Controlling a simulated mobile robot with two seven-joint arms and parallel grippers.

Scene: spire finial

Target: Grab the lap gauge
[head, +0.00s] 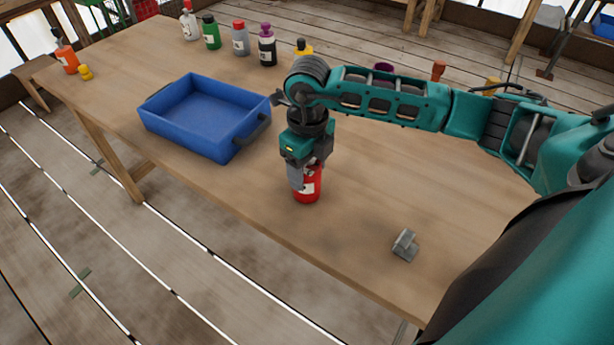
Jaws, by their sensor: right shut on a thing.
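A small grey metal piece (405,245), which looks like the lap gauge, lies on the wooden table near its front edge at the lower right. My right gripper (304,178) points down and is shut on a red bottle (307,190) with a white label. The bottle is upright at the table's front part, and its top is hidden by the fingers. The gripper is to the left of the grey piece and apart from it. My left gripper is not in view.
A blue tray (237,143) with dark handles stands left of my right gripper. Several bottles, including a green one (210,32) and a black one (267,47), line the back edge. An orange bottle (66,59) stands far left. The wooden table (350,235) is clear around the grey piece.

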